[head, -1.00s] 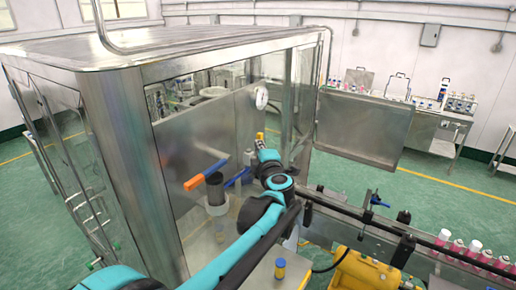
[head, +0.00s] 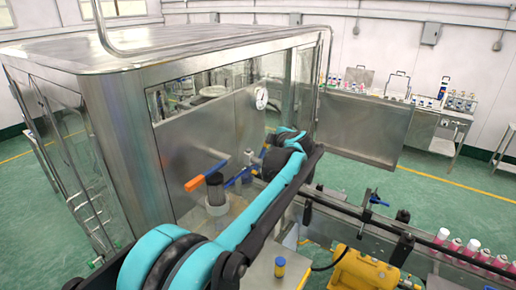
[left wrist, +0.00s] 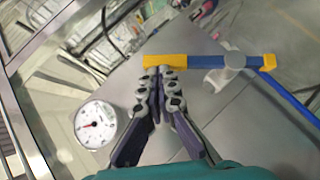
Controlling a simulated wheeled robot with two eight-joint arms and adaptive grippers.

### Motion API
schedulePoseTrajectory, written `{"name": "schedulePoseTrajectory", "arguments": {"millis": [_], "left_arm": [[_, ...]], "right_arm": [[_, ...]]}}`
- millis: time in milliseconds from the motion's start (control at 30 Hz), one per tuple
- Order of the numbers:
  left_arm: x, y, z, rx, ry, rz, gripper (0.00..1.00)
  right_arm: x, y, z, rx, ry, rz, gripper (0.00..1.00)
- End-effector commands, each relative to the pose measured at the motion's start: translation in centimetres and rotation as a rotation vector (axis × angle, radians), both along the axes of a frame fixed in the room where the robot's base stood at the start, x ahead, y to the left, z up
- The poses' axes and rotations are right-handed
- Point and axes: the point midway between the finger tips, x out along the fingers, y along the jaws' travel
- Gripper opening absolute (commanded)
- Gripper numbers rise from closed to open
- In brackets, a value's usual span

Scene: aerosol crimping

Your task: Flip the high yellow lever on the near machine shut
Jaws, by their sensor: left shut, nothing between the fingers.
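The high yellow lever (left wrist: 166,61) shows in the left wrist view. It has a yellow end and a blue middle, and lies across the picture next to a pale valve body (left wrist: 213,78). My left gripper (left wrist: 160,74) is shut and empty. Its fingertips are right at the lever's yellow end; whether they touch it I cannot tell. In the head view my arm hides the yellow lever and my left fingers. The near machine (head: 125,130) is a large steel and glass cabinet. My right gripper is in neither view.
A round white gauge (head: 261,98) sits on the machine's panel, and in the left wrist view (left wrist: 96,124) it is beside my fingers. An orange-handled lever (head: 205,177) is lower left. A conveyor with pink cans (head: 457,246) and a yellow motor (head: 363,272) stand right.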

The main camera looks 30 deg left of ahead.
Motion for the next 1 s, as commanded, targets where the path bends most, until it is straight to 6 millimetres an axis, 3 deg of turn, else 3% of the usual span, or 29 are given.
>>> {"name": "schedulePoseTrajectory", "arguments": {"millis": [100,233,533,1000], "left_arm": [[0.9,-0.1,-0.4,0.007,0.104,0.0,0.0],[1.6,-0.1,-1.1,0.008,0.097,0.0,0.0],[3.1,-0.2,-2.8,0.028,0.362,0.001,0.0],[3.9,-0.3,-4.7,0.029,0.364,0.001,0.0]], "right_arm": [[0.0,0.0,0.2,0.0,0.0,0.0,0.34],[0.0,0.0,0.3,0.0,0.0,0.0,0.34],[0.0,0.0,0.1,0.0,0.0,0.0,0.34],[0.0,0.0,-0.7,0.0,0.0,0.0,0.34]]}}
